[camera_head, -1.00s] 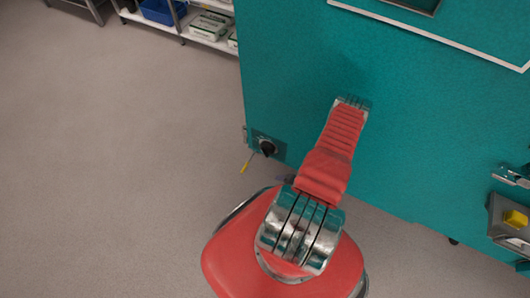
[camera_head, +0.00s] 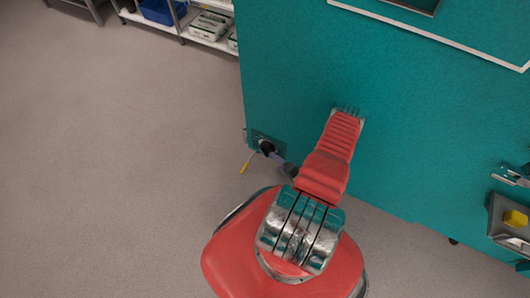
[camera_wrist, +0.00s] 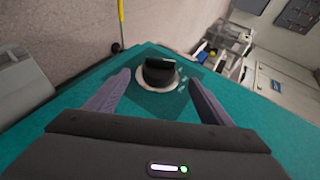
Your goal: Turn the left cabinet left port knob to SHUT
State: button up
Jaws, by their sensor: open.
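The black port knob (camera_wrist: 158,71) sits on a pale round base on the teal cabinet (camera_wrist: 60,129) in the wrist view. In the head view the knob (camera_head: 266,147) is low at the cabinet's left edge. My gripper (camera_wrist: 160,80) is open, with one finger on each side of the knob and a visible gap to it. In the head view my gripper (camera_head: 281,161) is partly hidden behind my red arm, with a finger reaching close to the knob. Any marking for SHUT is too small to read.
A metal box with a yellow part (camera_head: 515,218) is on the cabinet at right. A shelf (camera_head: 205,40) stands behind. The floor at left is clear.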

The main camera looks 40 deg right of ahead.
aim_at(266, 153)
jog(key=x, duration=1.3)
jog(key=shift+w+f, duration=0.15)
jog(key=shift+f, duration=0.05)
jog(key=shift+c, duration=0.5)
jog(key=c, duration=0.8)
